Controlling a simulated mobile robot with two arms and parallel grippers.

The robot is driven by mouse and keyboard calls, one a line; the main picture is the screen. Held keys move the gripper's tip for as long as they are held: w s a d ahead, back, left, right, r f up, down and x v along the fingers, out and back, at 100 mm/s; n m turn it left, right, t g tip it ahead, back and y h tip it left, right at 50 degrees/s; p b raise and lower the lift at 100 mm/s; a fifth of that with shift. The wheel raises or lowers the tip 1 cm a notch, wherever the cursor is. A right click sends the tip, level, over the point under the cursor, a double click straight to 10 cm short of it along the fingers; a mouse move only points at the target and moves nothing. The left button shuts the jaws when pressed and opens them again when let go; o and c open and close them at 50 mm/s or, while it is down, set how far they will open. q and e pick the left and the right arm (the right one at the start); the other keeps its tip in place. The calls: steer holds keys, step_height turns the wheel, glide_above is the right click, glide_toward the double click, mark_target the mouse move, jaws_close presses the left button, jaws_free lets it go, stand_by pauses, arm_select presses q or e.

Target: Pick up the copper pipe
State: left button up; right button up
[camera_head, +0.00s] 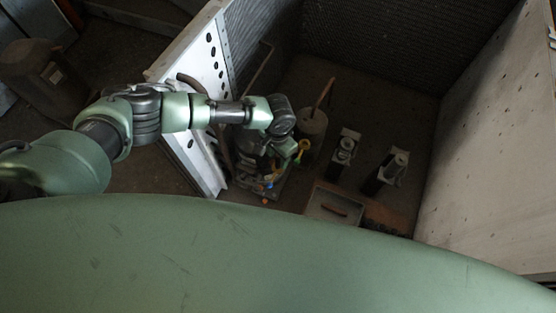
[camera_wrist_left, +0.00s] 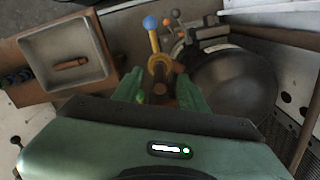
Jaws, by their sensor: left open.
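My left gripper (camera_head: 290,152) is open and reaches down among the equipment beside the white perforated panel. In the left wrist view its two green fingers (camera_wrist_left: 161,90) stand either side of a short brown, copper-coloured cylinder (camera_wrist_left: 160,87); I cannot tell whether they touch it. A yellow stem with a blue ball (camera_wrist_left: 151,24) rises just beyond it. Another short reddish-brown rod (camera_wrist_left: 71,64) lies in a square tray (camera_wrist_left: 28,47), also seen in the head view (camera_head: 334,210). I cannot tell for certain which brown piece is the copper pipe. My right gripper is not in view.
A dark rounded housing (camera_wrist_left: 235,85) stands right of the fingers in the left wrist view. In the head view, a bucket with a stick (camera_head: 312,122) and two small devices (camera_head: 343,147) (camera_head: 392,167) stand on the floor. A pale wall (camera_head: 485,130) bounds the right.

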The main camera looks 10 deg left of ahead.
arm_select(q)
jaws_close()
steer(key=shift+r, duration=0.1)
